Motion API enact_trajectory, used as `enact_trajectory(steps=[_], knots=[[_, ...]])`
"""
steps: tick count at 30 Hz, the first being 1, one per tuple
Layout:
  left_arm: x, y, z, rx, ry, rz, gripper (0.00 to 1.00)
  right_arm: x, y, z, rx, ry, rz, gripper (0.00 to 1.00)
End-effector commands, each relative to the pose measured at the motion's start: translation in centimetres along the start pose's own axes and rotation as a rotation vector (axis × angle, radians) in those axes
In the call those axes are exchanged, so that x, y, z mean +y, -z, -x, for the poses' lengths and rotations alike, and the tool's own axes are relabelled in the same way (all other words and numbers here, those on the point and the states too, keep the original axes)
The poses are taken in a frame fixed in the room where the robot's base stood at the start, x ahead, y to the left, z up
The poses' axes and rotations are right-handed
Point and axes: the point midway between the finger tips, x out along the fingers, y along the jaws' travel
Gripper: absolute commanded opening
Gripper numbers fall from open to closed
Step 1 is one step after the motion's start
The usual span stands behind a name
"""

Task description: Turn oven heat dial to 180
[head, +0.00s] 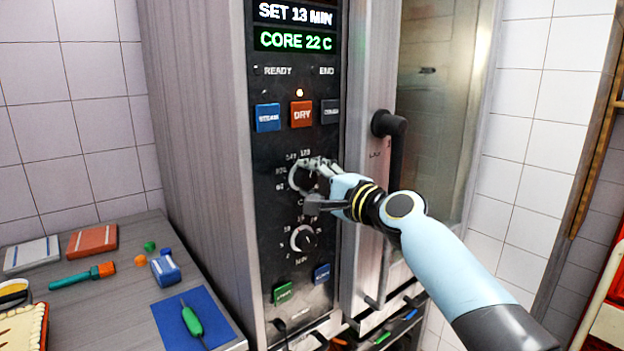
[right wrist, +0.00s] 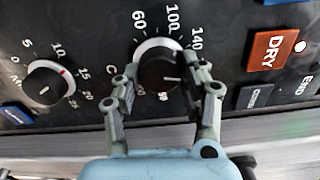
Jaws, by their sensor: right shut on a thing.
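The oven heat dial (right wrist: 157,70) is a black knob with a white ring on the dark control panel, marked C. The numbers 60, 100 and 140 show around its upper side in the right wrist view. Its pale pointer line points to the right there, towards a finger that covers that part of the scale, so I cannot read its exact setting. In the head view, the dial (head: 297,179) is partly covered by my right gripper (head: 314,182). My right gripper (right wrist: 157,83) is shut on the dial, one finger on each side. My left gripper is not in view.
A minute dial (head: 303,239) sits below, with green (head: 284,293) and blue buttons under it. Above are blue, red DRY (head: 301,113) and dark buttons, and a display (head: 295,40) reading SET 13 MIN, CORE 22 C. The door handle (head: 391,145) stands out close to my right wrist.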

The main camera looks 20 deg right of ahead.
Motion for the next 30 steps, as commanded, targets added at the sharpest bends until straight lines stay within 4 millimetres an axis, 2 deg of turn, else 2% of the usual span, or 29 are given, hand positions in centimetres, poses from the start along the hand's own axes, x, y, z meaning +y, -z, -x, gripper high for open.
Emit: enact_trajectory(steps=[7, 8, 12, 23, 26, 30], knots=[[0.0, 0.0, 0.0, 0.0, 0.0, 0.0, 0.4, 0.1, 0.0, 0.0, 0.001, -0.001, 0.001, 0.11], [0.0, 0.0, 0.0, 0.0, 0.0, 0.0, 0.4, 0.1, 0.0, 0.0, 0.001, -0.001, 0.001, 0.47], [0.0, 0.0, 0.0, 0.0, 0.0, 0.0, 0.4, 0.1, 0.0, 0.0, 0.0, -0.001, 0.001, 0.65], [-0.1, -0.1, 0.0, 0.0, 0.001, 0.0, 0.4, 0.1, 0.1, 0.6, 0.001, -0.001, 0.003, 0.65], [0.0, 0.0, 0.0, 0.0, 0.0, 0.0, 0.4, 0.2, 0.1, 2.0, 0.001, -0.002, 0.004, 0.65], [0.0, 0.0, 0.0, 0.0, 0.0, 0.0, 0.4, 0.2, 0.1, 5.2, 0.001, -0.003, 0.005, 0.65]])
